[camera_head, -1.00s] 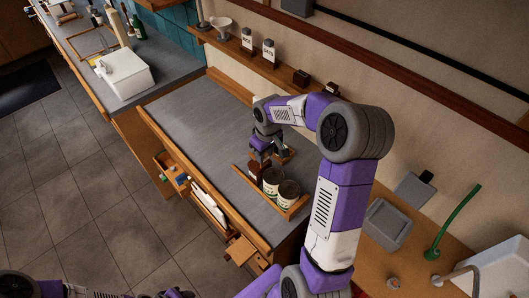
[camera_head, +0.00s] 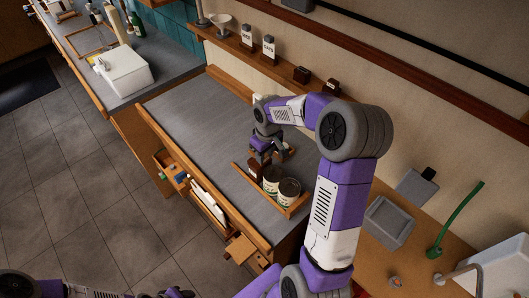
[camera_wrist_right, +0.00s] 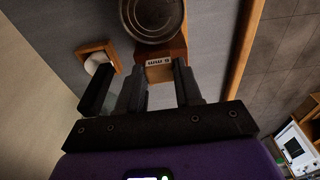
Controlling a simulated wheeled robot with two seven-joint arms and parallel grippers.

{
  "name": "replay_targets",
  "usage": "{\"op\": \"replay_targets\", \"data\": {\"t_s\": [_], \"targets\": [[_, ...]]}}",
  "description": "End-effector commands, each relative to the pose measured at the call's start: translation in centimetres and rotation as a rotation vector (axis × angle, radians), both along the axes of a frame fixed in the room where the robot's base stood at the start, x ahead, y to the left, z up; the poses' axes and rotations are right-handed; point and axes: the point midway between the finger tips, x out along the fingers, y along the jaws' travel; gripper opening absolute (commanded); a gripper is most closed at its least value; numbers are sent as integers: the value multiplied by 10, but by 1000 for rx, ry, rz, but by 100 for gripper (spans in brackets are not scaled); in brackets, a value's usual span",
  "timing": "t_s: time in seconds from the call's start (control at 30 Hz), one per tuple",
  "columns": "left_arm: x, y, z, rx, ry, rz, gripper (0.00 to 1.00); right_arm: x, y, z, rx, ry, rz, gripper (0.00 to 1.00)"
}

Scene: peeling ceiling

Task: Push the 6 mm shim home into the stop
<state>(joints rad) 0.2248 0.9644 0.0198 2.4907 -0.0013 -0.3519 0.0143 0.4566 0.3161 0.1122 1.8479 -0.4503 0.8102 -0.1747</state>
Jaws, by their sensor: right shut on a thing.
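My right gripper (camera_head: 267,154) is low over the grey worktop (camera_head: 200,112), just behind two cans. In the right wrist view its dark fingers (camera_wrist_right: 160,88) are shut on a small tan block (camera_wrist_right: 160,73), which I take for the shim. A white label with dark print, too small to read surely, shows at the block's far side. The stop cannot be told apart surely; a brown wooden piece (camera_wrist_right: 176,48) lies just beyond the block, by a can (camera_wrist_right: 153,16). My left gripper (camera_head: 176,293) shows only partly at the bottom edge, its jaws unclear.
Two cans, a nearer one (camera_head: 289,189) and a farther one (camera_head: 272,177), stand inside a low wooden edging (camera_head: 241,175). A wooden piece with a pale round thing (camera_wrist_right: 98,63) is left of the fingers. Open drawers (camera_head: 211,203) are along the front. The worktop's far half is clear.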

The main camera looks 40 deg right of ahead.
Motion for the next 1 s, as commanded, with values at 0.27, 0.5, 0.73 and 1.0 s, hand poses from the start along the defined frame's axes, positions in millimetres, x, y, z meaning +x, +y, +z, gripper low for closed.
{"op": "replay_targets", "data": {"t_s": [0.27,0.5,0.73,1.0], "targets": [[0,0,-8,0,0,0,43,0,0,-10,0,1,0,0],[0,0,-13,0,0,0,43,0,0,-17,0,1,0,0],[0,0,-18,0,0,0,43,0,0,-24,0,1,0,0],[0,0,-19,0,0,0,43,0,0,-25,0,0,0,61]]}}
